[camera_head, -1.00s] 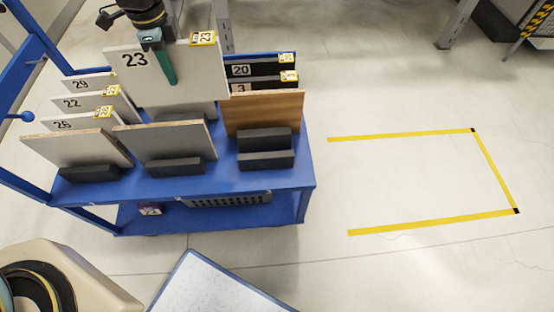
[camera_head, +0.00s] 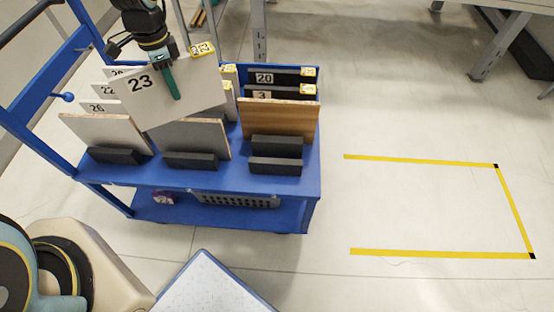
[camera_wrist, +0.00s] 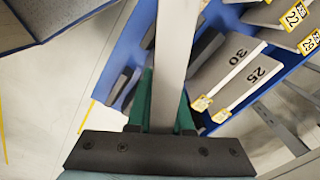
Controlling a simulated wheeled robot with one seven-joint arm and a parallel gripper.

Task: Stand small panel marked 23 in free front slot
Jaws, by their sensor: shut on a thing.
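The panel marked 23 (camera_head: 145,103) is a pale board with a yellow tag at its upper right corner. My gripper (camera_head: 176,95) is shut on its upper edge and holds it tilted above the cart, overlapping the middle front panel in the head view. In the wrist view the panel (camera_wrist: 176,45) is edge-on between my green fingers (camera_wrist: 166,85). Two black holder blocks are at the front right, a rear one (camera_head: 277,146) and a front one (camera_head: 275,167). No panel shows between them. A wood-coloured panel (camera_head: 290,118) stands behind the rear block.
The blue cart (camera_head: 250,186) also holds a left front panel (camera_head: 105,135), a middle front panel (camera_head: 205,137) and panels marked 20 (camera_head: 285,77), 3 (camera_head: 280,92) and 26. A blue post frame (camera_head: 45,80) rises at left. Yellow tape (camera_head: 440,252) marks clear floor at right.

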